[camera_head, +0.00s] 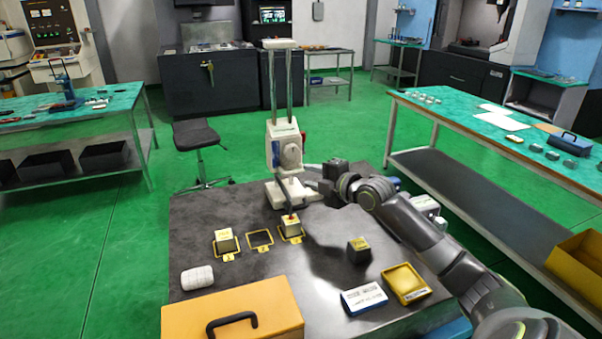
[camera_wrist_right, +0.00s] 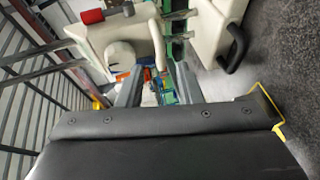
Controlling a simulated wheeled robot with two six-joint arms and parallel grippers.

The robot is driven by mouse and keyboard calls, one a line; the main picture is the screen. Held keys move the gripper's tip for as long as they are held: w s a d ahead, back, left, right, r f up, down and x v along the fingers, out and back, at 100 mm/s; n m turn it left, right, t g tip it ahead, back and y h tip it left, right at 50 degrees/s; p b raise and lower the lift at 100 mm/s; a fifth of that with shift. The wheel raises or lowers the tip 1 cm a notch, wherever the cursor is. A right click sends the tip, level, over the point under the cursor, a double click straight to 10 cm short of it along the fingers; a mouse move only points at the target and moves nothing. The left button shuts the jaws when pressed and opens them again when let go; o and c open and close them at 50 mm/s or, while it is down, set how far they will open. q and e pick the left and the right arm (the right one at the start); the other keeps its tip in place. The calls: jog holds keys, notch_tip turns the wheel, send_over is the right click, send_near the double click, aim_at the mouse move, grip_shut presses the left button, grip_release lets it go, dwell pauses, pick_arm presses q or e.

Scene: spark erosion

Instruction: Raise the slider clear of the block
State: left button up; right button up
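The white slider (camera_head: 285,150) sits low on the two upright rods of the stand (camera_head: 288,196), with a round grey dial on its front and a red knob at its right. The block stands at the rightmost yellow marked square. My right gripper (camera_head: 312,181) is just right of the slider's lower part. In the wrist view its fingers (camera_wrist_right: 158,88) are apart, with nothing clearly held between them. My left gripper is out of view.
Another pale block (camera_head: 226,241) stands at the left marked square; the middle square (camera_head: 260,239) is empty. A white rounded object (camera_head: 197,277), an orange case (camera_head: 234,310), a dark cube (camera_head: 358,250), a blue-white box (camera_head: 364,298) and a yellow tray (camera_head: 424,292) lie nearer.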

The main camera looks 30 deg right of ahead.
aim_at(296, 172)
jog(key=shift+x, duration=2.4)
grip_shut()
